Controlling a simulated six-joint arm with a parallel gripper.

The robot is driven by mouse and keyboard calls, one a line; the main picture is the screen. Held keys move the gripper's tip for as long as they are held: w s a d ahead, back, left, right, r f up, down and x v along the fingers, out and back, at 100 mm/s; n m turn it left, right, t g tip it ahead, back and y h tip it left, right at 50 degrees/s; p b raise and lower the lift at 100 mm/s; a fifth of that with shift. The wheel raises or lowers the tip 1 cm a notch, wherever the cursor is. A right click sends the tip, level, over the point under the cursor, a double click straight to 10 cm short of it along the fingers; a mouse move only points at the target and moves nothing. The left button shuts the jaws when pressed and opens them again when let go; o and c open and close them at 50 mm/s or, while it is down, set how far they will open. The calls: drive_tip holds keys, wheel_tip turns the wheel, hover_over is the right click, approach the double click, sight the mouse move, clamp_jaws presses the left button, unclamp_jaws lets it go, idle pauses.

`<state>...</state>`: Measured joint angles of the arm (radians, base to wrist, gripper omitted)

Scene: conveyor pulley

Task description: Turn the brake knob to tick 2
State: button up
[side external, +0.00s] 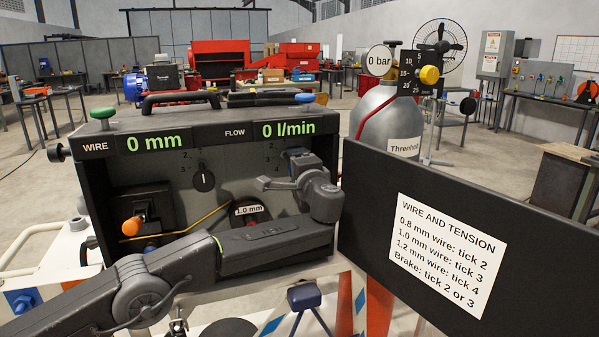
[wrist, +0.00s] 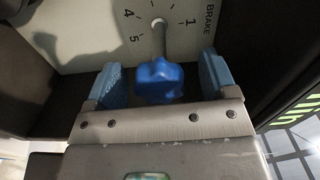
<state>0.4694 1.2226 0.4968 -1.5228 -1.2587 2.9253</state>
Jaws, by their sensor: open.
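The brake knob (wrist: 159,82) is a blue lobed knob on a grey shaft in the wrist view. It stands out from a pale dial plate (wrist: 92,22) marked BRAKE, with 1, 4 and 5 readable. My gripper (wrist: 158,74) is open, with one blue finger on each side of the knob and a visible gap on both sides. In the side external view my gripper (side external: 290,168) is at the right inside of the machine housing, and the brake knob cannot be made out there. I cannot tell which tick the knob points to.
The housing (side external: 190,123) shows 0 mm and 0 l/min. Inside are a black dial knob (side external: 204,181), an orange knob (side external: 131,226) and a 1.0 mm spool (side external: 250,208). The open door (side external: 360,200) with a settings card (side external: 450,255) stands close right of my gripper.

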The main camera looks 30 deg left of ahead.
drive_tip(key=o, duration=0.4)
drive_tip(key=shift+v, duration=3.55)
